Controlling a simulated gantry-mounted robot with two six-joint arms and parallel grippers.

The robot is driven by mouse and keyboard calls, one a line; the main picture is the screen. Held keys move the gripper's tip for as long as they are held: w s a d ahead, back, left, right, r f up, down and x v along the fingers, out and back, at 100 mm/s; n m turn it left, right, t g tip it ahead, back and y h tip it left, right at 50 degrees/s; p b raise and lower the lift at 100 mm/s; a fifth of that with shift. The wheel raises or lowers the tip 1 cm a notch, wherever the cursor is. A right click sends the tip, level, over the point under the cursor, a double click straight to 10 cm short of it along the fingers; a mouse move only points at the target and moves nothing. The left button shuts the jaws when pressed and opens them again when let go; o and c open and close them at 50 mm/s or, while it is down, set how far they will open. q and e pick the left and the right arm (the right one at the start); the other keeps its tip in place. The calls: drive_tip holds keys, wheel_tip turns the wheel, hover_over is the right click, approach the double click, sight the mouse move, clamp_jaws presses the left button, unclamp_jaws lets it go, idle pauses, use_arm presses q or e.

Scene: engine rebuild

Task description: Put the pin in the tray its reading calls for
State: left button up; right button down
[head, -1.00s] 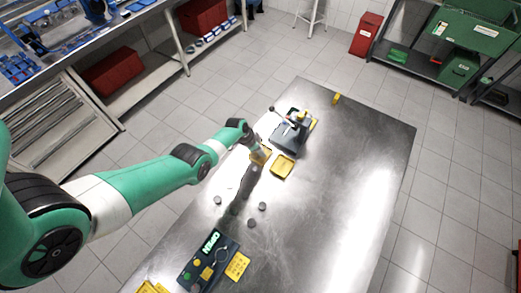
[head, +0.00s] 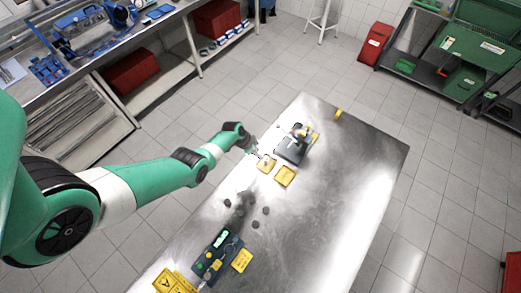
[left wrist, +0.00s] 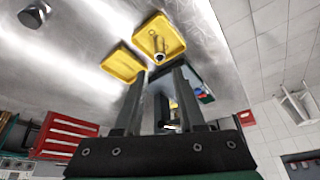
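Two small yellow trays lie side by side on the steel table: one nearer my left gripper (head: 257,153), the other tray (head: 285,177) to its right. The nearer tray (head: 267,166) has a small metal pin in it, clearer in the left wrist view, where the pin (left wrist: 159,50) lies within that tray (left wrist: 172,29) with one end towards me. The other tray (left wrist: 122,66) looks empty there. My left gripper (left wrist: 160,72) is open, its fingertips apart and short of the pin. A dark device with a lit green display (head: 219,239) stands near the front; its reading is too small to read. My right gripper is not in view.
A dark fixture (head: 293,148) with yellow parts stands just beyond the trays. Several dark round pieces (head: 256,225) stand mid-table. Yellow plates (head: 242,260) lie by the device. The table's right side is clear.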

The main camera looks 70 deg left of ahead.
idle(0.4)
